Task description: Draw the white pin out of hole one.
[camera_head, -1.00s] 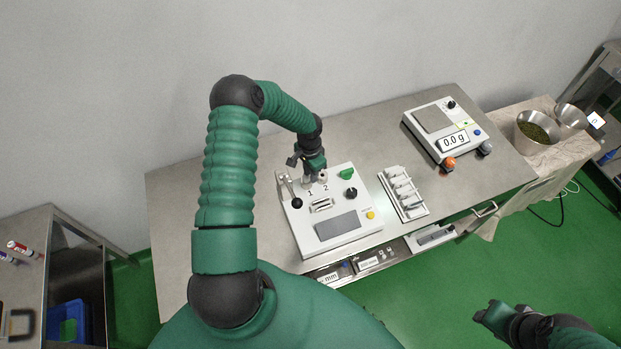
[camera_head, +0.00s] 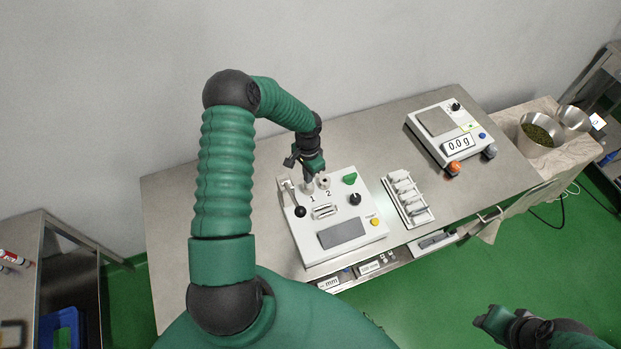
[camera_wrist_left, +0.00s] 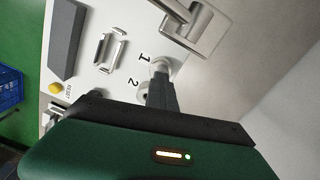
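My left gripper (camera_head: 310,179) points down at the hole marked 1 on the white machine (camera_head: 352,214). In the left wrist view its dark fingers (camera_wrist_left: 162,92) look close together, with their tips at the pale round collar of hole one (camera_wrist_left: 161,65). The white pin cannot be made out apart from this collar; the fingers hide much of that spot, so I cannot tell whether they grip it. Hole two (camera_head: 324,182) has its own pale collar just to the right. My right gripper (camera_head: 490,318) hangs over the green floor, away from the table; its fingers are unclear.
A black-knobbed lever (camera_head: 300,211) stands left of hole one. The machine also carries a green button (camera_head: 349,179), a black knob (camera_head: 355,199) and a yellow button (camera_head: 375,222). A white rack (camera_head: 408,200) and a scale (camera_head: 452,135) stand to the right. The table's left end is clear.

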